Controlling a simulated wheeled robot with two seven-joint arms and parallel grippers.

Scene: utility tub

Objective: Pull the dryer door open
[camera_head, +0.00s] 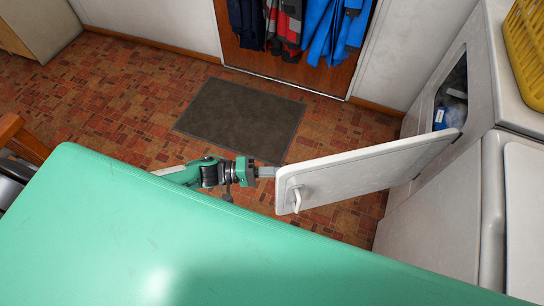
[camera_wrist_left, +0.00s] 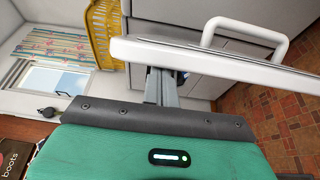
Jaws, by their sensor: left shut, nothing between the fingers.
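The dryer door (camera_head: 365,178) is a white panel standing wide open, swung out from the dryer (camera_head: 450,190) on the right. Its white handle (camera_head: 297,200) is near the door's free edge and also shows in the left wrist view (camera_wrist_left: 245,32). My left gripper (camera_head: 267,172) is at the free edge of the door, shut and empty. In the left wrist view its fingers (camera_wrist_left: 161,86) reach to the door panel (camera_wrist_left: 220,62), which hides their tips. I cannot tell whether they touch it. My right gripper is not in view.
Inside the dryer opening is blue and white laundry (camera_head: 447,112). A yellow basket (camera_head: 525,50) stands on top of the machine. A dark mat (camera_head: 240,118) lies on the brick-patterned floor, which is clear around it. Clothes (camera_head: 300,25) hang at the back.

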